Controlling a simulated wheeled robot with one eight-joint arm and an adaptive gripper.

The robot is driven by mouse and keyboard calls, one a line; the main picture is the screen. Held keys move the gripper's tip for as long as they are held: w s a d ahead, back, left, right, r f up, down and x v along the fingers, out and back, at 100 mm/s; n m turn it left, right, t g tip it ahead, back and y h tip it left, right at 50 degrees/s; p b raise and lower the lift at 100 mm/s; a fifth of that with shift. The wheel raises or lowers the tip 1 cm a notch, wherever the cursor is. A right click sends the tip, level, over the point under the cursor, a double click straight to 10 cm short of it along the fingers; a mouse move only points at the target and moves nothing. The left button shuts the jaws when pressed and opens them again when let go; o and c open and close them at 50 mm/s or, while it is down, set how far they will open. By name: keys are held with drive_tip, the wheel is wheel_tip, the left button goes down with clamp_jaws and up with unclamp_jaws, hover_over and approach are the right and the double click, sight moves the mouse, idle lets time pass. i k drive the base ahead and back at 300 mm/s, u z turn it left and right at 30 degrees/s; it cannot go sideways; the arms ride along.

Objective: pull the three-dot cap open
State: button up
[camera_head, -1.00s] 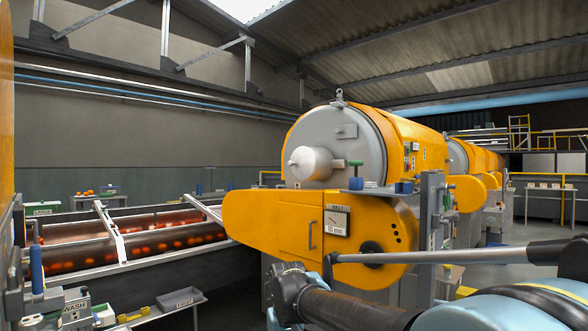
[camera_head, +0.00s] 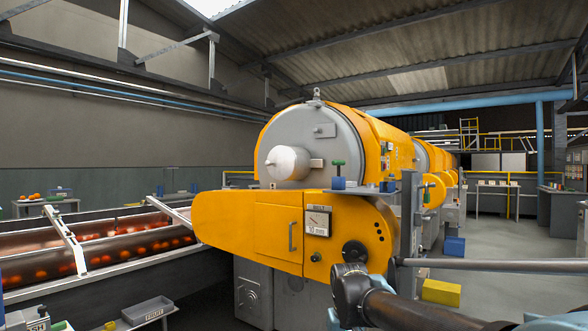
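The yellow housing (camera_head: 220,225) sits low across the front of the big drum machine (camera_head: 290,155). A round black disc (camera_head: 355,252) lies just left of and below the dots. I cannot tell the exact outline of the three-dot cap, and it does not look open. My dark arm (camera_head: 385,303) reaches in from the lower right, its joint overlapping the picture just below the disc. My gripper's fingers do not show.
A grey bar (camera_head: 490,264) runs across the right, below the dots' height. A grey post (camera_head: 407,225) stands close right of the housing. A conveyor with red-orange fruit (camera_head: 110,252) fills the left. A yellow block (camera_head: 441,292) and open floor lie at right.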

sight(283, 163)
drive_tip(key=z, duration=0.05)
drive_tip(key=i, duration=1)
